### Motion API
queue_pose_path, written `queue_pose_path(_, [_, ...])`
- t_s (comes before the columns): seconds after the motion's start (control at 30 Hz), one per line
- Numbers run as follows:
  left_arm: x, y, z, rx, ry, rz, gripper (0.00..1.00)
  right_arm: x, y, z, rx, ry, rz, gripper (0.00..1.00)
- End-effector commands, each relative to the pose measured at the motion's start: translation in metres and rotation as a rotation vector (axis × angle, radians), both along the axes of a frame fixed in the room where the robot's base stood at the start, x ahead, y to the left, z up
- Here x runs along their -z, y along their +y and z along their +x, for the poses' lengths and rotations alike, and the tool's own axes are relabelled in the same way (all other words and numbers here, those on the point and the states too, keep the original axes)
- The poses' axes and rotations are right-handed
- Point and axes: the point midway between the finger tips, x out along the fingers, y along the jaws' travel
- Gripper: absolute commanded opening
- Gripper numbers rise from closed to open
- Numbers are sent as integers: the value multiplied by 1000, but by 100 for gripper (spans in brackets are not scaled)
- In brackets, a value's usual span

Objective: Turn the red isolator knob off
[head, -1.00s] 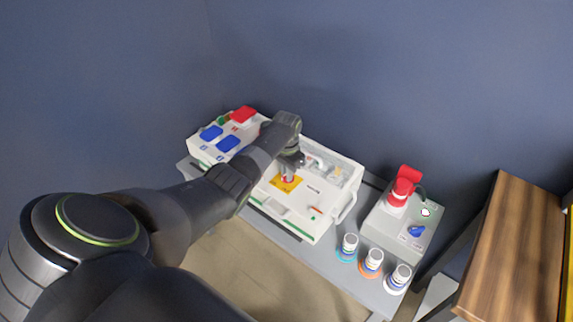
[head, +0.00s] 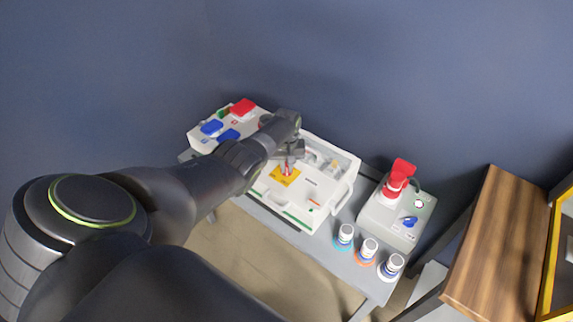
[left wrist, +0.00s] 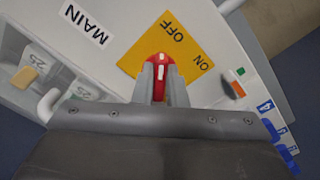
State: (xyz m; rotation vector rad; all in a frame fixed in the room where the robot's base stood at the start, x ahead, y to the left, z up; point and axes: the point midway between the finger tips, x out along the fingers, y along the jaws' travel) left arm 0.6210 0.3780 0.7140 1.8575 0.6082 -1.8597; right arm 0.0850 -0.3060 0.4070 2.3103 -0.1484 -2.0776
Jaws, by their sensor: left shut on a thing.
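The red isolator knob (left wrist: 160,69) sits on a yellow plate (left wrist: 196,50) marked OFF and ON, on the white socket box (head: 272,199). In the left wrist view its white marks lie roughly along my finger direction, and its tip is near the OFF word. My left gripper (left wrist: 160,80) has one finger on each side of the knob and is shut on it. In the head view the left gripper (head: 289,160) is above the yellow plate and hides part of the knob. My right gripper is not in view.
A MAIN label (left wrist: 84,24) and a yellow switch (left wrist: 24,76) are beside the plate. A grey box (head: 379,214) with a red plug (head: 398,179) stands to the right. Several small capped pots (head: 368,250) stand before it. A wooden surface (head: 497,240) is at far right.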

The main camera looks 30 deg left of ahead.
Motion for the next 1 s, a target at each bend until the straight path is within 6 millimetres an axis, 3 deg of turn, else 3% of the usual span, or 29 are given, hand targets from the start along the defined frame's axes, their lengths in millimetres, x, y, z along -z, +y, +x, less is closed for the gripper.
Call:
queue_pose_path(0.73, [-1,0,2,-92,-5,1,0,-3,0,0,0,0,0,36])
queue_pose_path(0.77, [-1,0,2,-92,-5,1,13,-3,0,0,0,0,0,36])
queue_pose_path(0.9, [-1,0,2,-91,-3,1,31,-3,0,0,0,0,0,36])
queue_pose_path(1.0, [-1,0,1,-90,-3,1,34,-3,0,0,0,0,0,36])
